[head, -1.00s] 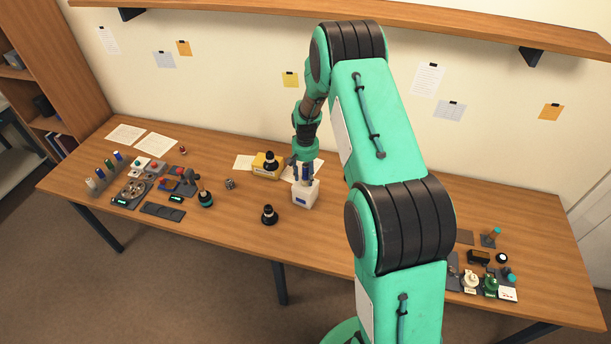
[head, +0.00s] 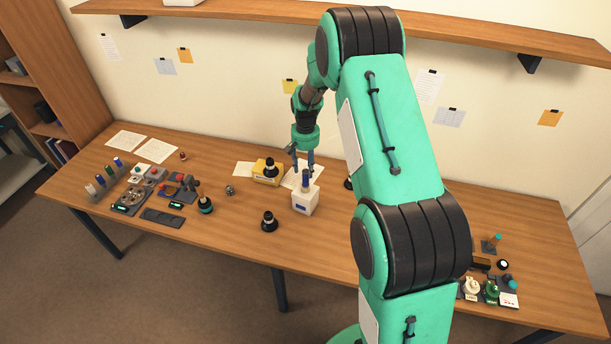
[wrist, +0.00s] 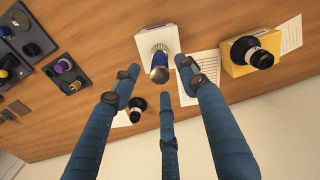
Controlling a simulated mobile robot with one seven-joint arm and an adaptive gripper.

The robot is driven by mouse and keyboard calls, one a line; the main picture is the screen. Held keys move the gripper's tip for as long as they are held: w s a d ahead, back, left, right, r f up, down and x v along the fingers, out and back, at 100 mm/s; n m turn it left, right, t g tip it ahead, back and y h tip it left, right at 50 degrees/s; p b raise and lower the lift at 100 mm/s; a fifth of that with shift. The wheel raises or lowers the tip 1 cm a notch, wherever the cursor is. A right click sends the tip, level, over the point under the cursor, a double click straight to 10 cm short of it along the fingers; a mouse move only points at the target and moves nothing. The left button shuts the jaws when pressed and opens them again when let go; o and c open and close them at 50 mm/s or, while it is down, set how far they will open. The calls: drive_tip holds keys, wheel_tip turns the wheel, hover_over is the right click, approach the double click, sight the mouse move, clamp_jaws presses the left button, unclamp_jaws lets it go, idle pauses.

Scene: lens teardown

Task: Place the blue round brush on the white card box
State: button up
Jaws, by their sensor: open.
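The blue round brush (head: 306,179) stands upright on top of the box. In the wrist view the brush (wrist: 159,68) points toward the camera, with the box (wrist: 150,40) beneath it. My gripper (head: 303,163) is just above the brush. Its blue fingers (wrist: 160,82) are spread open around empty space, and the brush appears clear of them.
A yellow box (head: 264,176) with a dark lens part on it stands left of the white box. Another dark lens part (head: 269,221) stands in front. Trays with small parts (head: 130,197) lie at the left, and more items (head: 490,285) at the right.

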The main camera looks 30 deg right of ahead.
drive_tip(key=shift+r, duration=1.85)
drive_tip(key=shift+a+r, duration=0.2)
drive_tip(key=shift+r, duration=0.3)
drive_tip(key=s+a+r+n+t, duration=0.1)
drive_tip(key=s+a+r, duration=0.4)
drive_tip(key=r, duration=0.4)
drive_tip(key=s+a+r+n+t, duration=0.1)
drive_tip(key=s+a+r, duration=0.35)
drive_tip(key=r, duration=0.35)
drive_tip(key=s+a+r+n+t, duration=0.1)
drive_tip(key=s+a+r, duration=0.4)
drive_tip(key=r, duration=0.4)
drive_tip(key=s+a+r+t, duration=0.1)
drive_tip(key=s+a+r, duration=0.1)
drive_tip(key=s, duration=0.7)
drive_tip(key=s+a+r+n, duration=0.1)
drive_tip(key=s+a+r, duration=0.1)
drive_tip(key=s, duration=0.6)
drive_tip(key=s+a+r+n+t, duration=0.1)
drive_tip(key=s+a, duration=0.3)
drive_tip(key=s, duration=0.5)
drive_tip(key=shift+s+r+t, duration=0.3)
drive_tip(key=shift+r, duration=0.2)
